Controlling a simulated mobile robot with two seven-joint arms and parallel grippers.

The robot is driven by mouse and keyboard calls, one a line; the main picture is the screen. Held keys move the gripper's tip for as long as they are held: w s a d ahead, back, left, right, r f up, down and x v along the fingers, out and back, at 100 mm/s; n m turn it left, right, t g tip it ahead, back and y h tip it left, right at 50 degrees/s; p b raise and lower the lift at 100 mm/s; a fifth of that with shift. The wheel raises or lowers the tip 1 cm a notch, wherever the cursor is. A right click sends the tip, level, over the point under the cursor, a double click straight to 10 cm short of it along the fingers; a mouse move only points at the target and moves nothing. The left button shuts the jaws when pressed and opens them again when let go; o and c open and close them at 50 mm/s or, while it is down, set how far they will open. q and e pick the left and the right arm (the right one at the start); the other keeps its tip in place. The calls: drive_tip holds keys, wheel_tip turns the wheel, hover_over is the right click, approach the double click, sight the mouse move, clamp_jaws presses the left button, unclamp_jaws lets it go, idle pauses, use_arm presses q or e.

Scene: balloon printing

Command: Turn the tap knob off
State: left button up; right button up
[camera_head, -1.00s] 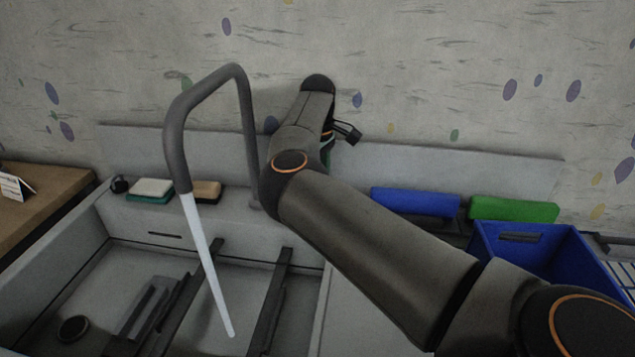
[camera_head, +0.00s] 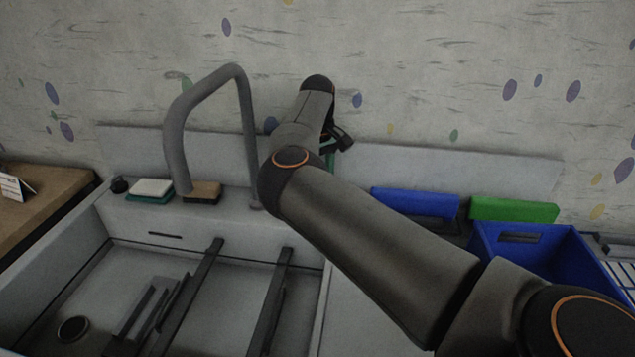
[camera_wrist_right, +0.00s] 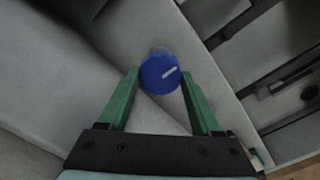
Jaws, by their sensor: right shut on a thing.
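The blue round tap knob (camera_wrist_right: 160,75) has a pale marker line, seen slanting up to the right in the right wrist view. My right gripper (camera_wrist_right: 160,80) is shut on the knob, with one green finger at each side. The grey tap (camera_head: 176,135) arches over the sink (camera_head: 208,262) in the head view, and no water stream comes from its spout. My right arm crosses the head view and hides the knob and most of the gripper there. My left gripper is not in view.
A white-and-green sponge (camera_head: 151,190) and a brown-topped sponge (camera_head: 202,192) lie on the sink's back ledge. A blue bin (camera_head: 535,262) stands at the right, with blue (camera_head: 415,203) and green (camera_head: 513,210) items behind. Dark bars cross the sink.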

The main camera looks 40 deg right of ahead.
drive_tip(key=o, duration=1.4)
drive_tip(key=shift+c, duration=0.2)
wheel_tip(320, 180, up, 13)
drive_tip(key=shift+f+p, duration=0.15)
drive_tip(key=shift+p, duration=0.15)
drive_tip(key=shift+s+f, duration=0.1)
drive_tip(key=shift+f, duration=0.05)
